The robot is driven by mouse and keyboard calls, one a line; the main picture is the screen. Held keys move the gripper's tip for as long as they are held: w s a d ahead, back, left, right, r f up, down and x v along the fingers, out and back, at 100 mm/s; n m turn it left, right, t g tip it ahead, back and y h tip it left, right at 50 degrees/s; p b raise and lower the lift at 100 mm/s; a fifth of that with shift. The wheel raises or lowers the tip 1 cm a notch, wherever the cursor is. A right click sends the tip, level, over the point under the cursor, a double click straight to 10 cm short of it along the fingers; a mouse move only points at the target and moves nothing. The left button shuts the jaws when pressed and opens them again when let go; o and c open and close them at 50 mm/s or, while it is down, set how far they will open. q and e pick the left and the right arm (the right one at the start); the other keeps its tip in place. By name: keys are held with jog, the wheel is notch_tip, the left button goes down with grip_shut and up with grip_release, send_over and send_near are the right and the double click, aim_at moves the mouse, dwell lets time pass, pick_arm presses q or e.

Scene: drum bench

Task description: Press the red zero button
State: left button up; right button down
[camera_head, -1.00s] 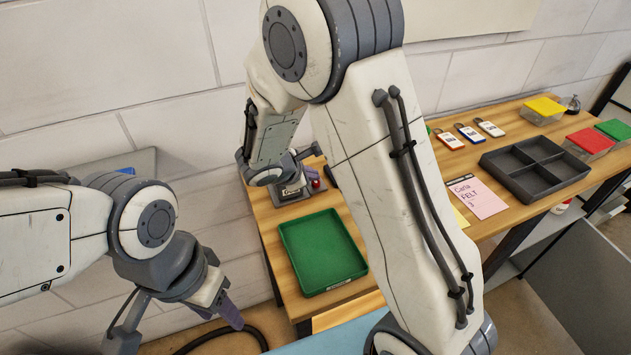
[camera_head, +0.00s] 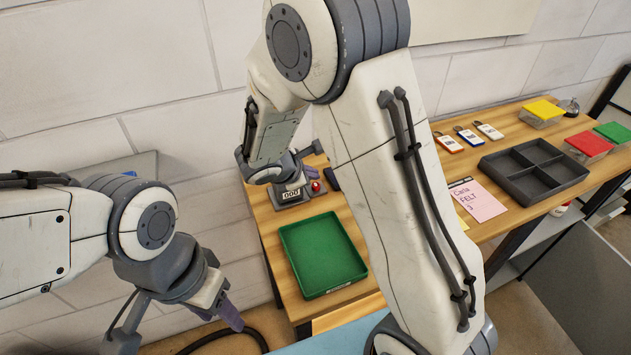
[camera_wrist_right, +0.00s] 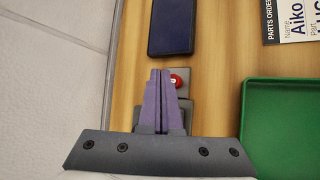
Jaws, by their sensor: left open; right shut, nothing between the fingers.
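The red button (camera_head: 316,186) sits at the right side of a small grey counter unit (camera_head: 291,198) on the wooden bench. The unit's display reads 000. In the right wrist view the red button (camera_wrist_right: 179,80) shows just right of the fingertips, partly hidden behind them. My right gripper (camera_wrist_right: 160,73) is shut and empty, with its purple fingers over the counter unit. In the head view my right gripper (camera_head: 300,168) is above and behind the display; contact with the button is not visible. My left gripper (camera_head: 229,310) is open and empty, below and left of the bench, only partly visible.
A green tray (camera_head: 322,254) lies in front of the counter unit. A dark phone-like slab (camera_wrist_right: 172,27) lies near the button. A divided dark tray (camera_head: 533,170), tags and lidded boxes stand at the right. My right arm hides the bench's middle.

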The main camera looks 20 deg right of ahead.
jog(key=shift+r, duration=0.15)
notch_tip(320, 180, up, 6)
jog(key=p, duration=0.4)
dwell(0.3)
dwell(0.6)
jog(key=s+a+r+m+g+y, duration=0.1)
jog(key=s+a+m+g+y, duration=0.1)
jog(key=s+a, duration=0.3)
jog(key=s+a+r+m+g+y, duration=0.1)
jog(key=s+a+r+m+y, duration=0.1)
jog(key=s, duration=1.2)
jog(key=s+a+r+m+g+y, duration=0.2)
jog(key=s+a+m+y, duration=0.2)
jog(key=s+a, duration=0.3)
jog(key=s+m, duration=0.1)
jog(key=s, duration=0.1)
jog(key=shift+s+a+g, duration=0.3)
jog(key=shift+s, duration=0.1)
jog(key=shift+a, duration=0.1)
